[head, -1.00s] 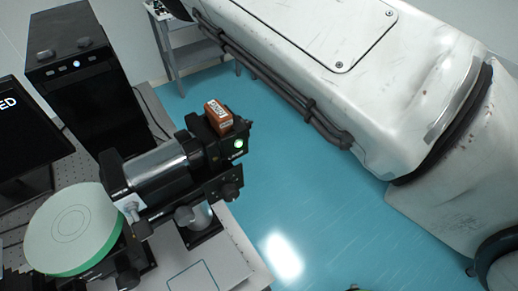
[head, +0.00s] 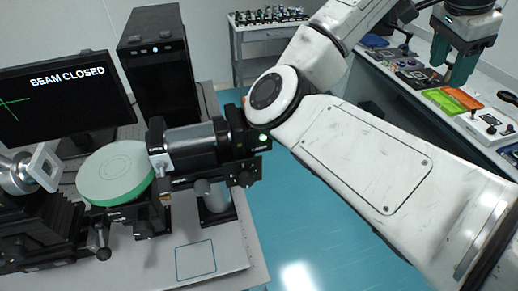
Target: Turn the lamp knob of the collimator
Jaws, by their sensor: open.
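The collimator (head: 195,145) is a silver and black cylinder, lying level on a black mount in the head view. A green light (head: 263,137) glows at its right end. A dark round knob (head: 245,178) shows low on that end; I cannot tell whether it is the lamp knob. My arm passes close by the right end in the picture and may cover part of it. My gripper (head: 453,78) is at the upper right, pointing down over the side bench, far from the collimator. Its green-tipped fingers are open, with nothing seen between them.
A pale green disc (head: 114,174) stands left of the collimator. A monitor (head: 66,97) reads "BEAM CLOSED", beside a black tower (head: 154,65). The right bench carries green (head: 437,101) and orange (head: 463,97) trays. A cart (head: 268,42) stands behind. Blue floor lies between.

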